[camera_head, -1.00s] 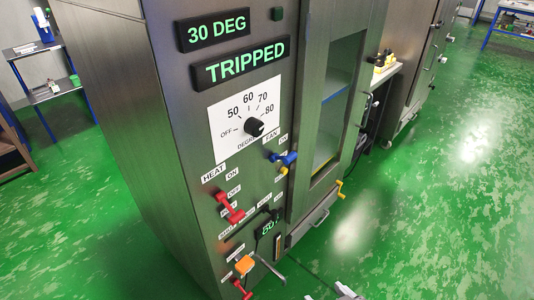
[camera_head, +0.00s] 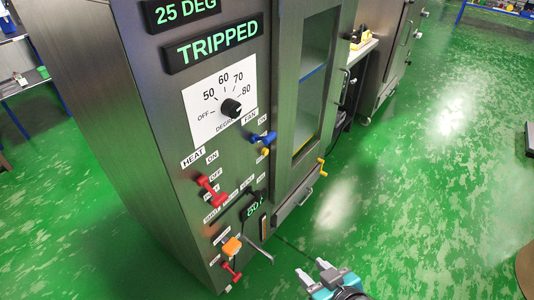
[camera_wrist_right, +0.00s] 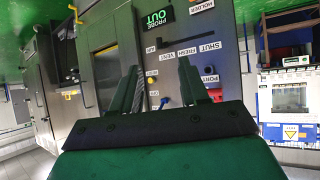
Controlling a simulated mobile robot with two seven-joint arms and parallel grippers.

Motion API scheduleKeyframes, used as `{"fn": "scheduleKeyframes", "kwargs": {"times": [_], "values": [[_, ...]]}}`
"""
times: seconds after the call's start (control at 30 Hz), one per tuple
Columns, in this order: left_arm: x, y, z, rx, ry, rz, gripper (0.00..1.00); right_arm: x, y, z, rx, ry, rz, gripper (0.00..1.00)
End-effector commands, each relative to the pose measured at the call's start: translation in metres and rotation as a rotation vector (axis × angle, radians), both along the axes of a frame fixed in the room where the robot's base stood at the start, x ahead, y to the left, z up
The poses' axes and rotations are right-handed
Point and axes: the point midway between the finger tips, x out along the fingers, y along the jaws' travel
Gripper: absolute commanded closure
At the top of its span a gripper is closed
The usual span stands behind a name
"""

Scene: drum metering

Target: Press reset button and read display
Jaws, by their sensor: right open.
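A tall grey metal cabinet fills the left of the head view. Its top display (camera_head: 182,11) reads 25 DEG, cut by the frame's top edge. The display below (camera_head: 214,43) reads TRIPPED in green. A black knob (camera_head: 231,107) sits on a white dial plate marked OFF and 50 to 80. I cannot make out which part is the reset button. My right gripper (camera_head: 313,271) is open and empty, low in front of the cabinet and apart from it. In the right wrist view its two fingers (camera_wrist_right: 158,80) are spread before the panel.
The panel carries a red HEAT lever (camera_head: 211,190), a blue FAN lever (camera_head: 263,138), an orange part (camera_head: 232,246) and a lower red lever (camera_head: 231,271). Green floor at right is largely clear.

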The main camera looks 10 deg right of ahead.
Motion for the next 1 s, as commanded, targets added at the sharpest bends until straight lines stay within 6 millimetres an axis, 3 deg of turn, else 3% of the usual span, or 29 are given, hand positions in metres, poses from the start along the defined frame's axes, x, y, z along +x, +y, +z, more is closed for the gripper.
{"fn": "scheduleKeyframes", "kwargs": {"times": [0.07, 0.43, 1.0], "values": [[0.0001, 0.0, 0.0001, 0.0, 0.0, 0.0, 1.0, 0.0, 0.0, 0.0, 0.0, 0.0, 0.0, 0.64], [0.0001, 0.0, 0.0001, 0.0, 0.0, 0.0, 1.0, 0.0, 0.0, 0.0, 0.0, 0.0, 0.0, 0.99], [0.0002, 0.0001, 0.0, 0.0, 0.0, 0.0, 1.0, -0.0001, 0.0001, -0.0001, 0.0, 0.0, 0.0, 1.0]]}}
